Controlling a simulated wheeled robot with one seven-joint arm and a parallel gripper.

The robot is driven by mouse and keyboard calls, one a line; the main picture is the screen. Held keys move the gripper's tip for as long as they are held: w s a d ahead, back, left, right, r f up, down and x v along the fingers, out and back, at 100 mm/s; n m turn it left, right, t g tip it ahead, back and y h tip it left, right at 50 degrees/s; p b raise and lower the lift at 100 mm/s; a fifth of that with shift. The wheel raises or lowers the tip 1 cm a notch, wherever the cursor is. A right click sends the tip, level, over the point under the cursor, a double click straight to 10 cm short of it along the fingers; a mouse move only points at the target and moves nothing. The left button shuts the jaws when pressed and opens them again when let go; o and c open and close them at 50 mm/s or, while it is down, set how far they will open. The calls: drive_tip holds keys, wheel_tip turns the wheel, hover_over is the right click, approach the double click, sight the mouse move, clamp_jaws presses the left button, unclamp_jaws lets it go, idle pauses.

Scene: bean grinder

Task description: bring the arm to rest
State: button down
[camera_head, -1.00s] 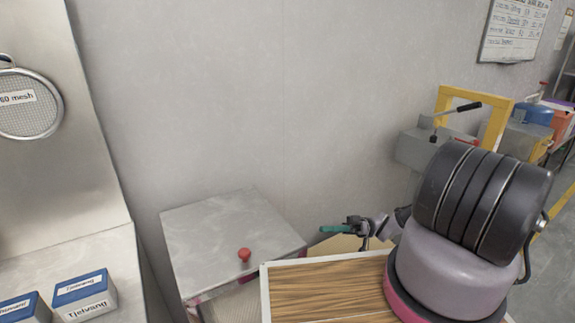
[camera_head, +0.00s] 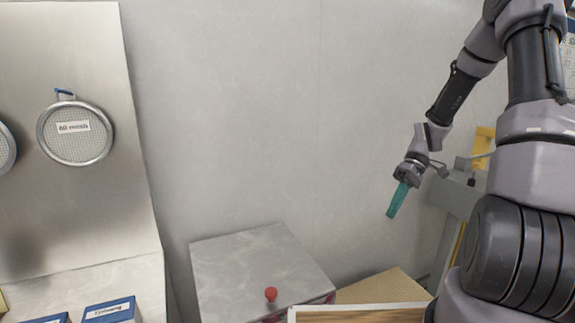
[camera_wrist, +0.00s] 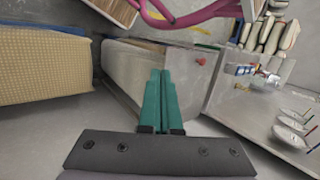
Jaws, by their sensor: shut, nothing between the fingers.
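My gripper (camera_head: 397,200) is in the right half of the head view, with teal fingers pointing down and a little left. It hangs in the air in front of the grey wall, above and right of the marble-topped cabinet. My arm comes in from the right edge and bends down to it. In the wrist view my gripper (camera_wrist: 162,75) shows its two teal fingers lying side by side, closed and empty. Nothing touches the fingers in either view.
A marble-topped cabinet (camera_head: 245,262) with a red knob (camera_head: 271,294) stands below. A tan woven-looking surface (camera_head: 385,288) and a wood-topped piece (camera_head: 360,315) are beside it. A round 60 mesh sieve (camera_head: 76,134) hangs on the left steel panel. A yellow frame (camera_head: 483,145) stands behind my arm.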

drive_tip(key=s+a+r+m+t+h, duration=0.1)
drive_tip(key=s+r+m+t+h, duration=0.15)
drive_tip(key=r, duration=0.55)
drive_tip(key=s+a+r+m+t+h, duration=0.1)
drive_tip(key=r+m+t+h, duration=0.15)
drive_tip(key=r, duration=0.65)
drive_tip(key=s+a+r+m+t, duration=0.2)
drive_tip(key=s+r+m+t, duration=0.3)
drive_tip(key=s+r, duration=0.5)
drive_tip(key=shift+r+m+t+y, duration=0.3)
drive_tip(key=shift+r+t+y, duration=0.1)
drive_tip(key=shift+r+t, duration=0.75)
drive_tip(key=shift+s+f, duration=0.1)
